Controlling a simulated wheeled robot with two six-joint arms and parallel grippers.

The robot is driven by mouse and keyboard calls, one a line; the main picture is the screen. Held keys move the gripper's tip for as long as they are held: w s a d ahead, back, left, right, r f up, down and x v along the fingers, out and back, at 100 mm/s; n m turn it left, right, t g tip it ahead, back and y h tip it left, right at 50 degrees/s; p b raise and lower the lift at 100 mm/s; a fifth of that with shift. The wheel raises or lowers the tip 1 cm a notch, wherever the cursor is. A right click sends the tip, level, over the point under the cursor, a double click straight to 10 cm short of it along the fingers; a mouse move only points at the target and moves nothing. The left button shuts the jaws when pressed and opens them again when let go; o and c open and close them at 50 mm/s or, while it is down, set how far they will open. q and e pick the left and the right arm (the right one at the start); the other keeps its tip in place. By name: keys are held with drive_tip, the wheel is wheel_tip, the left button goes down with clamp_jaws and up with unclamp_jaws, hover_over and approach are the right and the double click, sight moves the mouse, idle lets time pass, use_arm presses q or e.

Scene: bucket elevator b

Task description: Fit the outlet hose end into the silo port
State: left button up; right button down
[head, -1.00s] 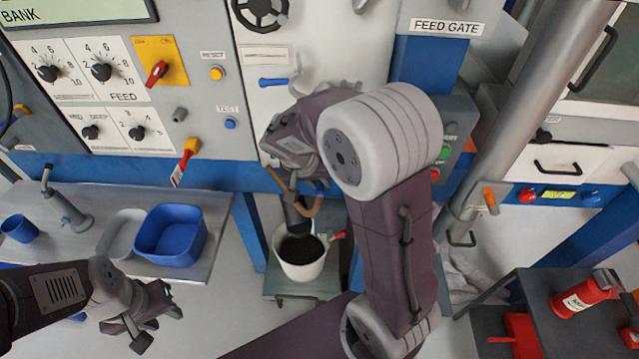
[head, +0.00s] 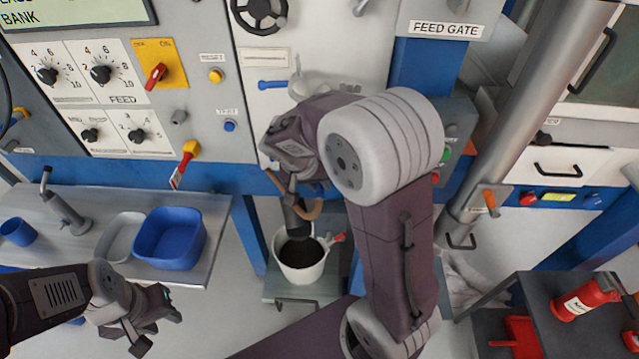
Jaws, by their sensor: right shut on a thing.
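My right gripper (head: 291,188) is low in front of the machine's blue beam, largely hidden behind its own wrist. It is shut on a dark cylindrical piece, seemingly the outlet hose end (head: 296,217), which points down at the white bucket (head: 301,271). A tan curved piece (head: 313,209) shows beside it. The bucket holds dark material; whether the hose end touches it I cannot tell. I cannot make out the silo port. My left gripper (head: 158,327) is open and empty at the lower left, in front of the bench.
The bucket stands on a small grey platform (head: 278,294). A blue tub (head: 170,238) and blue cup (head: 17,231) are on the left bench. A thick grey pipe (head: 532,100) slants down at right. A dark cart (head: 545,300) with a red bottle (head: 583,298) is at lower right.

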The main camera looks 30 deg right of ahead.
drive_tip(key=shift+b, duration=0.35)
idle(0.4)
drive_tip(key=shift+w+d+p, duration=0.2)
drive_tip(key=shift+w+d, duration=0.1)
drive_tip(key=shift+w, duration=0.2)
drive_tip(key=shift+w+d+p, duration=0.15)
drive_tip(key=shift+w+d, duration=0.15)
drive_tip(key=shift+w, duration=0.2)
drive_tip(key=c, duration=1.2)
unclamp_jaws()
drive_tip(key=shift+c, duration=0.2)
drive_tip(key=v, duration=0.9)
